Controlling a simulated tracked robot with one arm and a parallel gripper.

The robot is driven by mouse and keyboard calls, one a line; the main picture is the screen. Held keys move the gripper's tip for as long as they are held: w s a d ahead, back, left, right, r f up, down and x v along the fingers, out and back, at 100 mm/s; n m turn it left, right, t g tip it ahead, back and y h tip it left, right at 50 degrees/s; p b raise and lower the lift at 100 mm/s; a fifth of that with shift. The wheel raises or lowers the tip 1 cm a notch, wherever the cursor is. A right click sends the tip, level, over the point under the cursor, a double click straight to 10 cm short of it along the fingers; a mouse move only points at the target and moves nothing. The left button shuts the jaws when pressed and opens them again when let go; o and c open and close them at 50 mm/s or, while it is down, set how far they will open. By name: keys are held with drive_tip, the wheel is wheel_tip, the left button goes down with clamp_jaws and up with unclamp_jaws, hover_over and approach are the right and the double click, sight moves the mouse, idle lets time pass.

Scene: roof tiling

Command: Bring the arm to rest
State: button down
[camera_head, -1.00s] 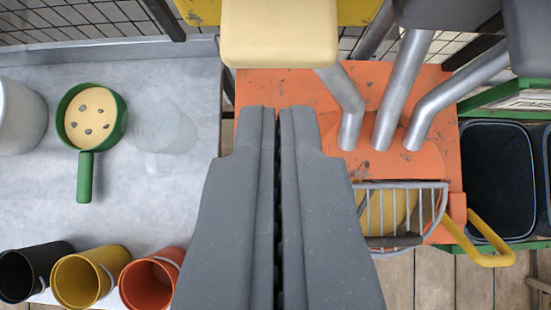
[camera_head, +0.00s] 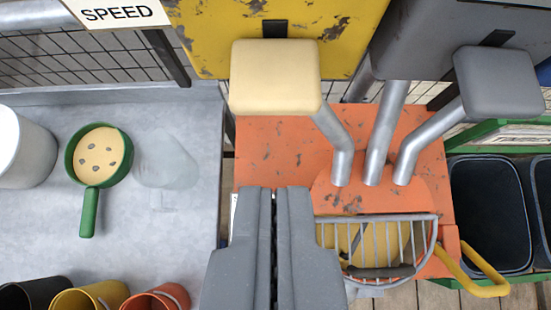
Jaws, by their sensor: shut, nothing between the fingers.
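My gripper (camera_head: 274,192) points away from the camera, up the middle of the lower picture. Its two grey fingers are together, with only a thin dark line between them and nothing held. The fingertips lie over the lower left part of an orange machine top (camera_head: 270,150). They appear apart from the wire basket (camera_head: 375,245) to their right, though the gap in depth is hard to judge.
A green pan (camera_head: 98,157) with a cream filling and a glass jar (camera_head: 165,160) stand on the grey counter at left. Buckets (camera_head: 90,298) line its front. A cream pad (camera_head: 275,75), a grey pad (camera_head: 497,82), metal tubes (camera_head: 384,135) and a yellow handle (camera_head: 480,275) surround the machine. Dark bins (camera_head: 490,215) stand at right.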

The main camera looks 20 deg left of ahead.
drive_tip(key=s+d+r+m+t+b, duration=0.1)
drive_tip(key=s+d+r+b, duration=0.3)
drive_tip(key=r, duration=0.4)
drive_tip(key=s+d+r+m+t+h+b, duration=0.1)
drive_tip(key=s+d+r+t+b, duration=0.2)
drive_tip(key=s+d+r+b, duration=0.2)
drive_tip(key=s+d+r+m+t+h+b, duration=0.1)
drive_tip(key=s+d+r+t+b, duration=0.1)
drive_tip(key=s+d+r+b, duration=0.2)
drive_tip(key=s+d+r, duration=0.1)
drive_tip(key=s+r, duration=0.2)
drive_tip(key=r, duration=0.4)
drive_tip(key=shift+s+d+r+t, duration=0.2)
drive_tip(key=shift+s+d+t, duration=0.2)
